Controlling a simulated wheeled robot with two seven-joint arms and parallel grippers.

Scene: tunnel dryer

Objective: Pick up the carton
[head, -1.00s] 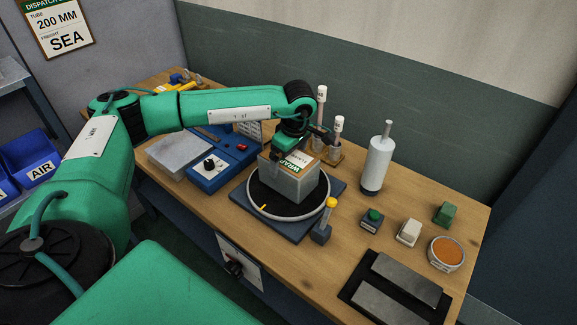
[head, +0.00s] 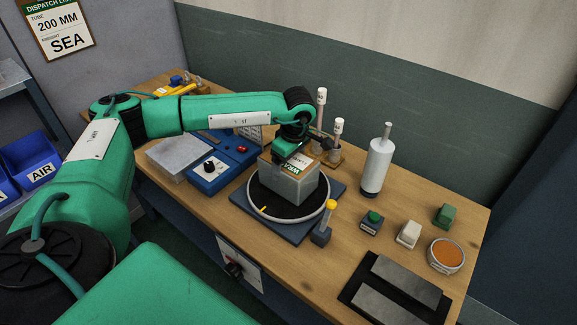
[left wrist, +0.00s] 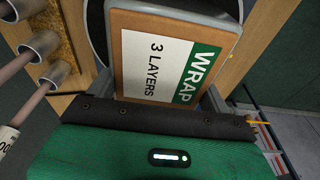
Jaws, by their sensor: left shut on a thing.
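The carton (head: 292,187) is a grey-sided box with a brown top. It stands upright on the round black turntable (head: 257,203) on the bench. In the left wrist view, the carton's top (left wrist: 124,62) fills the middle and bears a white and green label (left wrist: 158,58) reading "WRAP 3 LAYERS". My left gripper (head: 291,158) is above the carton and shut on it. In the left wrist view its fingers (left wrist: 160,95) lie at two opposite sides of the carton. The fingertips are hidden. My right gripper is not in view.
A yellow-topped post (head: 322,235) stands close in front of the turntable. White-capped tubes (head: 337,135) and a white cylinder (head: 378,165) stand behind and right. A blue control box (head: 215,165) is left. Small blocks, an orange dish (head: 446,253) and grey plates lie right.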

